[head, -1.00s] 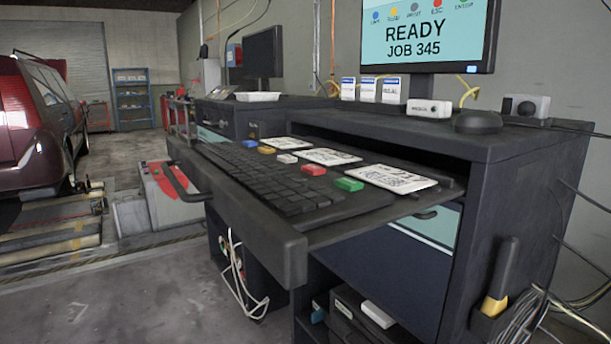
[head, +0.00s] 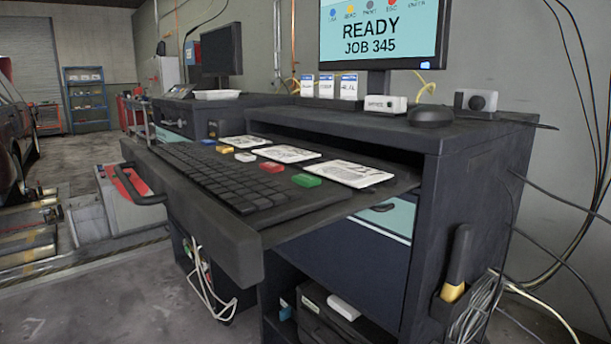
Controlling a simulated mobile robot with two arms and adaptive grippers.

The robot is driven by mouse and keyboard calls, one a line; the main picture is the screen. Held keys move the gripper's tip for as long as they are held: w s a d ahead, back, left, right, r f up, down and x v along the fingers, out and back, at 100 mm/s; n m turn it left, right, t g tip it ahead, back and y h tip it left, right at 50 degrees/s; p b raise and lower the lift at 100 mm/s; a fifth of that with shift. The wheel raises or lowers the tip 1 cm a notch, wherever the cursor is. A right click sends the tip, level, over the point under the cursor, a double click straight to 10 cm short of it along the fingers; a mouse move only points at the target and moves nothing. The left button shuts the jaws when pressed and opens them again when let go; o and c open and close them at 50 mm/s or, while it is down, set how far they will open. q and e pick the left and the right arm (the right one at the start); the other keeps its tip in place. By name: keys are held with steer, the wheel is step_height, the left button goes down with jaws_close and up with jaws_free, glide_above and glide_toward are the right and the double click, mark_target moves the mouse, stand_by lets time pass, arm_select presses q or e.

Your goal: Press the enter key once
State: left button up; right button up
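A black keyboard (head: 225,175) lies on a pulled-out shelf (head: 215,232) of the dark cabinet. A row of coloured keys runs along its far side: blue (head: 208,142), yellow (head: 224,149), white (head: 246,157), red (head: 273,168) and green (head: 306,180), the green one nearest the right end. The monitor (head: 385,35) above reads READY, JOB 345. Its top row has coloured dots with small labels, ESC under the red one; the rightmost label, cut by the frame edge, appears to be ENTER. Neither of my grippers is in view.
Printed cards (head: 352,173) lie behind the coloured keys. The cabinet top holds a black mouse-like object (head: 431,116) and small boxes. Cables hang at right. Open floor (head: 110,295) lies in front at left.

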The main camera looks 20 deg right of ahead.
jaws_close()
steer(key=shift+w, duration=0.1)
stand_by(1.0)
